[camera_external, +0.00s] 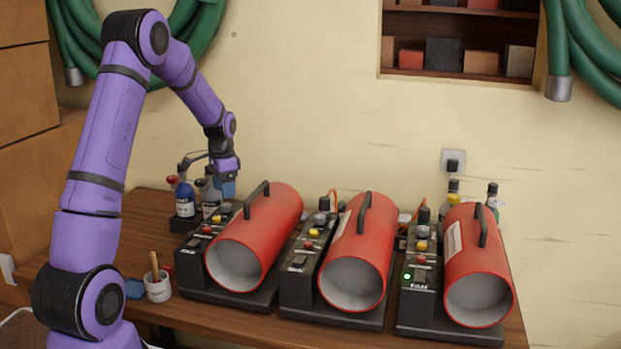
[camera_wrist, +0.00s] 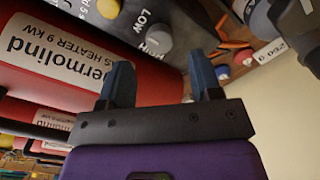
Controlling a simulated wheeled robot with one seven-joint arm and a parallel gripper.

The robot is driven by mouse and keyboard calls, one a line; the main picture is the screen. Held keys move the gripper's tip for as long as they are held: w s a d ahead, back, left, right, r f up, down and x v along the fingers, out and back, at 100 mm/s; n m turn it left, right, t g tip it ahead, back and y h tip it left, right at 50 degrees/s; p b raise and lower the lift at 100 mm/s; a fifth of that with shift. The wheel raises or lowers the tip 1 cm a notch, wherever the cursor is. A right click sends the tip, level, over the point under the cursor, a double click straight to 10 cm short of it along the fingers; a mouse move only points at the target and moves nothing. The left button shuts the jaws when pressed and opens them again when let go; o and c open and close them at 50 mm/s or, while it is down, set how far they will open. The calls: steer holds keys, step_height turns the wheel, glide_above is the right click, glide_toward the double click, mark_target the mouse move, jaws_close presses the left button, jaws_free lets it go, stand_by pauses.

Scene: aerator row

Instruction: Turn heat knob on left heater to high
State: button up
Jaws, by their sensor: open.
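The left heater (camera_external: 262,235) is a red cylinder with a black handle, lying beside a dark control panel (camera_external: 192,268). In the wrist view its red body (camera_wrist: 75,65) fills the left side. A grey knob (camera_wrist: 158,39) sits on the panel beside the printed words LOW and HIGH; its pointer setting cannot be told. My gripper (camera_external: 227,192) is above the back end of this panel, fingers pointing down. In the wrist view my gripper (camera_wrist: 162,82) has its two blue fingers apart, with nothing between them. The knob is beyond the fingertips, apart from them.
A middle heater (camera_external: 358,250) and a right heater (camera_external: 478,265) stand along the wooden table; the right one's panel has a green light (camera_external: 407,275). Bottles (camera_external: 185,200) stand behind-left of the left heater. A cup with a brush (camera_external: 158,290) stands at the front left.

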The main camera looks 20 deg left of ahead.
mark_target(219, 207)
steer(key=shift+f, duration=2.4)
steer(key=c, duration=0.9)
steer(key=shift+c, duration=0.2)
